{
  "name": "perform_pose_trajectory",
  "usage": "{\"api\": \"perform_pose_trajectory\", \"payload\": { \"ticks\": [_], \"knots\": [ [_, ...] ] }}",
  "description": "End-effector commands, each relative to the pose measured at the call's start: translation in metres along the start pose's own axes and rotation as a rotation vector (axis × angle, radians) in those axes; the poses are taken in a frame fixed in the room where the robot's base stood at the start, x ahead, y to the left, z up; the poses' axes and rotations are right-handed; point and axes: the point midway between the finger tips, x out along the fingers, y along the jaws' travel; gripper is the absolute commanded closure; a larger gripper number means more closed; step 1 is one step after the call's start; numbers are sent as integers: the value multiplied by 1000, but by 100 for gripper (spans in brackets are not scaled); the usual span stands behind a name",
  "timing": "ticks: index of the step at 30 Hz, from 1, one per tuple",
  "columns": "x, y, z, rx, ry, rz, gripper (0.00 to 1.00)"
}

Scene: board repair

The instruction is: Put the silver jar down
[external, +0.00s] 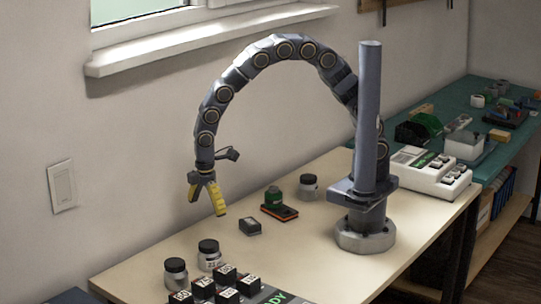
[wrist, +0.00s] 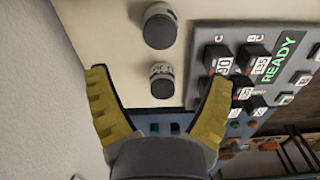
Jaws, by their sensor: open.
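My gripper (external: 206,200) has yellow fingers that are spread wide, with nothing between them, above the table's left part. A second similar jar (wrist: 160,27) stands farther up in that view. In the external view, two such jars stand at the front left, one nearer (external: 176,275) and one behind it (external: 209,255). A third jar (external: 309,187) stands farther back. I cannot tell which is meant.
Black labelled blocks (external: 226,276) and a panel reading READY (wrist: 285,58) lie right of the front jars. A small dark box (external: 250,227) and an orange-and-black item with a green top (external: 278,207) stand mid-table. Bare tabletop (external: 330,255) lies at the front right.

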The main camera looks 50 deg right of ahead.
Motion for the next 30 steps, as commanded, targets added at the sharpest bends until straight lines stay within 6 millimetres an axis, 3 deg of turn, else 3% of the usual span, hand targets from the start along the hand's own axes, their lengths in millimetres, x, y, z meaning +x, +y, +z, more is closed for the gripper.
{"api": "perform_pose_trajectory", "payload": {
  "ticks": [4, 12, 16, 20, 23, 26, 30],
  "knots": [
    [-11, 0, 0, 1, 0, 1, 19],
    [-13, 1, 2, 6, -2, -1, 19],
    [-29, 16, 24, 86, -7, 0, 19],
    [-64, 44, 82, 288, -21, -4, 19],
    [-94, 54, 144, 488, -39, -16, 19],
    [-118, 50, 204, 685, -55, -31, 19],
    [-141, 23, 277, 953, -79, -55, 19]
  ]
}}
